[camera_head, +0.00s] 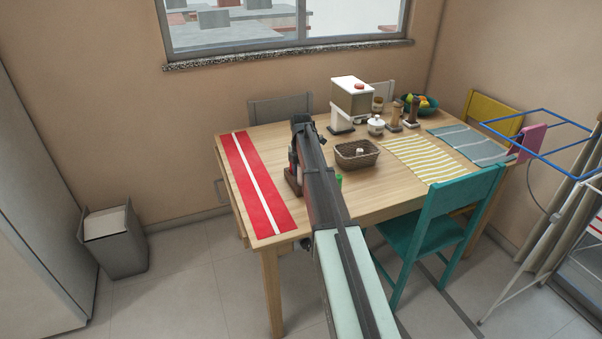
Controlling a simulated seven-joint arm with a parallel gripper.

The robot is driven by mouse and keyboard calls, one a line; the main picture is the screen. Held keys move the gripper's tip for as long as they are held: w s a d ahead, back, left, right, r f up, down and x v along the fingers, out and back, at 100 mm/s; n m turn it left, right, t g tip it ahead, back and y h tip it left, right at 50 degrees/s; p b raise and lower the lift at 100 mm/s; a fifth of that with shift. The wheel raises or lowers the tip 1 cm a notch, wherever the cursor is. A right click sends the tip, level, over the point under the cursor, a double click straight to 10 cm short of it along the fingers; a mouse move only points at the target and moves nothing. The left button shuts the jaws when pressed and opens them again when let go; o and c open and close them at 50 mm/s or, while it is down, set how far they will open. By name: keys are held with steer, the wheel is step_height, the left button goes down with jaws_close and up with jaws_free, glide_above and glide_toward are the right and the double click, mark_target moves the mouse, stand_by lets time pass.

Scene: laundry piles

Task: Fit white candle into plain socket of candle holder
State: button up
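My arm reaches from the bottom edge over the wooden table, and its dark far end, with my gripper (303,122), is above the table's back left part. The fingers cannot be made out, so I cannot tell whether they are open or hold anything. A small brown wooden block (293,182) with red and dark parts shows just left of my arm, mostly hidden by it; it may be the candle holder, but no socket can be seen. A small white object (359,152) lies in the wicker basket (357,163); I cannot tell if it is the white candle.
A red runner with a white stripe (240,170) lies on the table's left. A drink dispenser (351,100), jars, mills and a fruit bowl (426,107) stand at the back. A small green thing (339,179) shows beside my arm. A teal chair (440,225) stands at the front right.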

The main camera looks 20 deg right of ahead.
step_height(320, 180, up, 12)
steer(key=shift+r, duration=0.2)
stand_by(0.7)
stand_by(0.3)
